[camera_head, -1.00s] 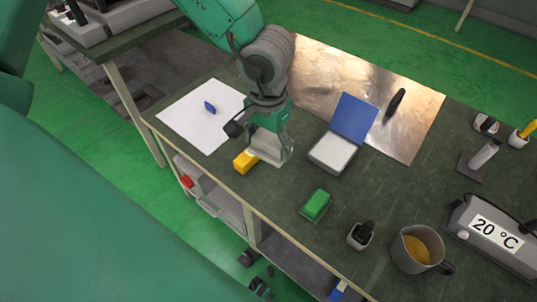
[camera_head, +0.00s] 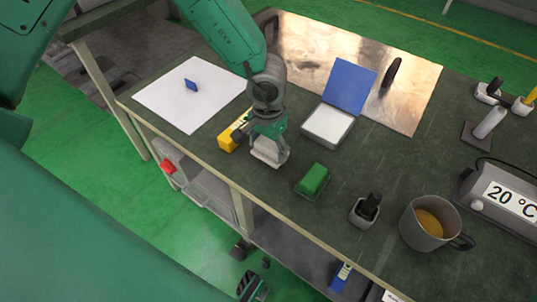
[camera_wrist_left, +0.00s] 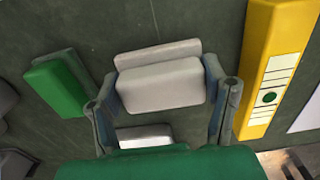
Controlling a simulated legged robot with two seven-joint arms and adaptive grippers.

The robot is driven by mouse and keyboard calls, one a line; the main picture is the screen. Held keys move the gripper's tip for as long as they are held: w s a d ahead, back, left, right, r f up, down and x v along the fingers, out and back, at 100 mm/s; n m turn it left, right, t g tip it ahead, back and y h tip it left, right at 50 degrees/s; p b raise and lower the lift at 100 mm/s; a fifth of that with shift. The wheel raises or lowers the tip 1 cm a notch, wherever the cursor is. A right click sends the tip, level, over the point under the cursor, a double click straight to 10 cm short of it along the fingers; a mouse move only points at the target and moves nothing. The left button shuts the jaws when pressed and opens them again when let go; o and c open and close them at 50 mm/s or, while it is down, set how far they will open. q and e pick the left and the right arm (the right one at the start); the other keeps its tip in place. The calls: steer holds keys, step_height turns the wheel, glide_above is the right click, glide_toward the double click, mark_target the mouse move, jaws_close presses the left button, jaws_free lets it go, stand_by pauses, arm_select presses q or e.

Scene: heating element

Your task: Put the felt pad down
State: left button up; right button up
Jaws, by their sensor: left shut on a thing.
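The felt pad (camera_wrist_left: 160,85), a pale grey-white block with a grey backing, is between the two fingers of my left gripper (camera_wrist_left: 165,90) in the left wrist view. The fingers are shut on its sides. In the head view the pad (camera_head: 268,150) shows below my left gripper (camera_head: 268,142), over or on the dark bench top (camera_head: 265,205), between the yellow block and the green block. I cannot tell whether it touches the bench. My right gripper is not in view.
A yellow block (camera_head: 228,138) is left of the pad and a green block (camera_head: 313,180) right of it. An open blue-lidded box (camera_head: 328,124), a white sheet (camera_head: 180,108), a black-handled item (camera_head: 366,210) and a mug (camera_head: 425,225) stand around. The bench's front edge is close.

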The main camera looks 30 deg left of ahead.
mark_target(268, 146)
arm_select(q)
step_height(268, 146, down, 2)
steer(key=shift+f+b, duration=0.25)
steer(key=shift+b, duration=0.05)
steer(key=shift+r, duration=0.1)
steer(key=shift+c, duration=0.5)
steer(key=o, duration=1.1)
step_height(268, 146, up, 11)
steer(key=p, duration=0.4)
steer(key=shift+r, duration=0.55)
